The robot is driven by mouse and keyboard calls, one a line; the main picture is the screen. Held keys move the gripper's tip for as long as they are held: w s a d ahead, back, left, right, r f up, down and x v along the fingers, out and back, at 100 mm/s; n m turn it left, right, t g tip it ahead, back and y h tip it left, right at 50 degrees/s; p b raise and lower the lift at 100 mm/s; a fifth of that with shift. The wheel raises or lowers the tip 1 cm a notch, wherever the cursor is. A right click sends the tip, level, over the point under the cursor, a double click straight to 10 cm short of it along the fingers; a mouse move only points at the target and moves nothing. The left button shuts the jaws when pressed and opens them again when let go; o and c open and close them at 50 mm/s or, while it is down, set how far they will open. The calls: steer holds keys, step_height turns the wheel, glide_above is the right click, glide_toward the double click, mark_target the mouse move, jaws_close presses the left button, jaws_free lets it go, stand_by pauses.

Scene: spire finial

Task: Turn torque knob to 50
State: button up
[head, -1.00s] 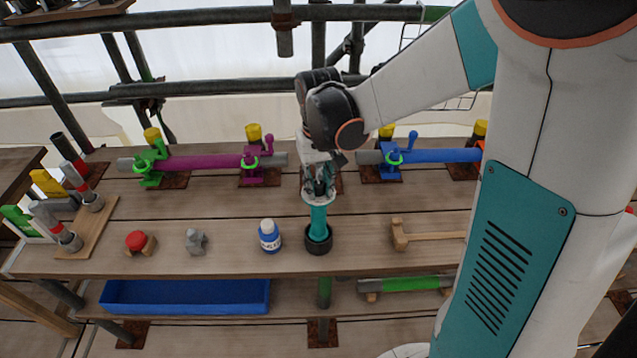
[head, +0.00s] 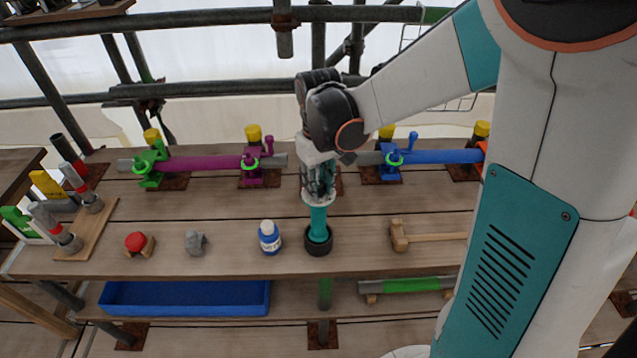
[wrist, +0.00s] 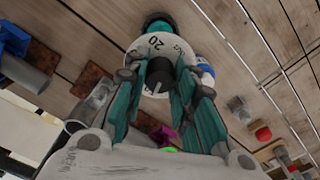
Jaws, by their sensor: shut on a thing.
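A teal upright tool (head: 318,220) stands in a black round base (head: 318,241) on the bench. It carries a white dial at its top (wrist: 150,48), on which the number 20 is readable in the wrist view. A dark torque knob (wrist: 160,72) sits at the dial's centre. My gripper (head: 318,190) comes down from above onto the tool's top. In the wrist view its teal fingers (wrist: 160,88) stand on both sides of the knob and are shut on it. The other dial numbers, including 50, are hidden or too small to read.
A blue-and-white bottle (head: 269,238) stands close left of the tool. A wooden mallet (head: 430,236) lies to the right. A grey part (head: 195,242) and a red-topped object (head: 138,243) lie further left. Clamped purple (head: 205,162) and blue (head: 440,156) tubes run behind.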

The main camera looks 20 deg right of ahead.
steer(key=o, duration=1.1)
step_height(320, 180, up, 12)
steer(key=shift+s, duration=0.1)
steer(key=m+t+b, duration=0.2)
steer(key=t+b, duration=0.5)
glide_toward(319, 186)
steer(key=s+f, duration=0.1)
steer(key=s, duration=0.2)
steer(key=s+f, duration=0.1)
steer(key=s, duration=0.1)
steer(key=s+f, duration=0.1)
steer(key=s, duration=0.2)
steer(key=shift+s+f, duration=0.1)
steer(key=shift+s, duration=0.3)
